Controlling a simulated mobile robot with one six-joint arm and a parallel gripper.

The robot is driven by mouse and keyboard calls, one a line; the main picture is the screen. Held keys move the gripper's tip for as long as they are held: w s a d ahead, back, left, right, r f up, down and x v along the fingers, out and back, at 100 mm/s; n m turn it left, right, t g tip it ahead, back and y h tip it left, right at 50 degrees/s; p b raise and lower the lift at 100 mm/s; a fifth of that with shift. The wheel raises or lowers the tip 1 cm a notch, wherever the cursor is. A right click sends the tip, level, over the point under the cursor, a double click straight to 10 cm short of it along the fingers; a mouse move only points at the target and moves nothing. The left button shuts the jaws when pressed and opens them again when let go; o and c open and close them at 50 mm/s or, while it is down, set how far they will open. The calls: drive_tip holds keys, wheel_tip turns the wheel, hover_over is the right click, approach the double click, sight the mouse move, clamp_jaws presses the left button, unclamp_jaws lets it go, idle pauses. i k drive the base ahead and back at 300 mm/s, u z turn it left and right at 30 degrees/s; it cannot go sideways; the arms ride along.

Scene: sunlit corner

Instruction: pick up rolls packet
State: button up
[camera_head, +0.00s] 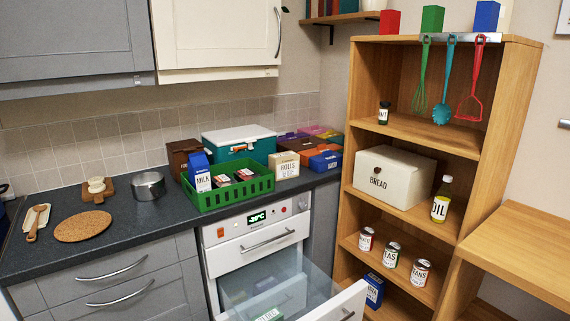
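The rolls packet (286,170) is a small tan box labelled "ROLLS". It stands upright on the dark countertop, just right of the green crate (229,203) and in front of the teal cool box. Its label faces me. My gripper is not in view.
The green crate holds a blue milk carton (199,178) and small packages. A teal box with a white lid (239,143) stands behind, and coloured boxes (325,161) stand to the right. Below, a clear-fronted drawer (284,291) is pulled out. A wooden shelf unit (468,153) stands at right.

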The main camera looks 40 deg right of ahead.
sight(285, 165)
drive_tip(key=z, duration=0.1)
drive_tip(key=i, duration=1.3)
drive_tip(key=u, duration=0.25)
